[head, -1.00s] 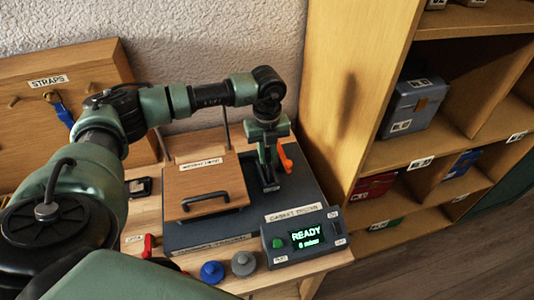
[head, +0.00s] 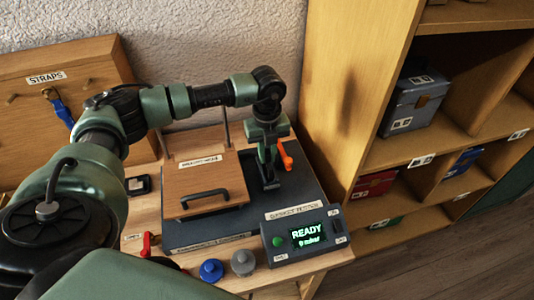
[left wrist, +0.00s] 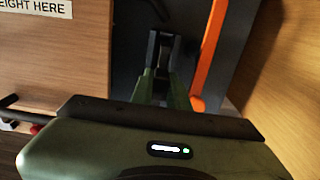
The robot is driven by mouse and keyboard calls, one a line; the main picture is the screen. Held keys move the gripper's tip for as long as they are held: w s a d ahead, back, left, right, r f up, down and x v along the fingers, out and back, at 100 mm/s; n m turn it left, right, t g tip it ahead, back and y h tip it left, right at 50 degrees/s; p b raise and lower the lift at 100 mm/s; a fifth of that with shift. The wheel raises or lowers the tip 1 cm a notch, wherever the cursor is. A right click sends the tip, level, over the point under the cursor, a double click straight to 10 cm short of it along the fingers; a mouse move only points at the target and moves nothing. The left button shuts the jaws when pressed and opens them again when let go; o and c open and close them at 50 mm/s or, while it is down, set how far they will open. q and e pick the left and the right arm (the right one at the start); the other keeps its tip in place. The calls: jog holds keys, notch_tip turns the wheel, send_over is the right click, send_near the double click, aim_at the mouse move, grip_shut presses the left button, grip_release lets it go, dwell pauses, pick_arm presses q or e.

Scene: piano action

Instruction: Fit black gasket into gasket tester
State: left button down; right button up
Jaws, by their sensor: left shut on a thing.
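The gasket tester's control box (head: 306,236) shows a green "READY" on its screen. It stands at the front right of the dark grey tester base (head: 300,192). My left gripper (head: 269,182) points down over the right part of the base, between a wooden block and an orange lever (head: 285,156). In the left wrist view its fingers (left wrist: 161,45) are close together on a small dark thing, and the orange lever (left wrist: 210,50) stands just to their right. The black gasket does not show clearly apart from the dark fingertips and base. My right gripper is not in view.
The wooden block (head: 202,178) with a black handle sits left of the gripper. A blue knob (head: 211,270) and a grey knob (head: 243,262) lie at the table's front. A tall wooden shelf (head: 357,80) closes off the right side. A strap board (head: 90,65) stands behind left.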

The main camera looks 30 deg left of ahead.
pick_arm(q)
jog(key=shift+f+b, duration=0.55)
jog(key=shift+f, duration=0.2)
dwell(0.4)
dwell(0.4)
jog(key=c, duration=1.1)
grip_release()
jog(key=shift+o, duration=0.2)
jog(key=shift+r+p, duration=2.5)
jog(key=shift+r, duration=1.3)
jog(key=shift+f, duration=0.1)
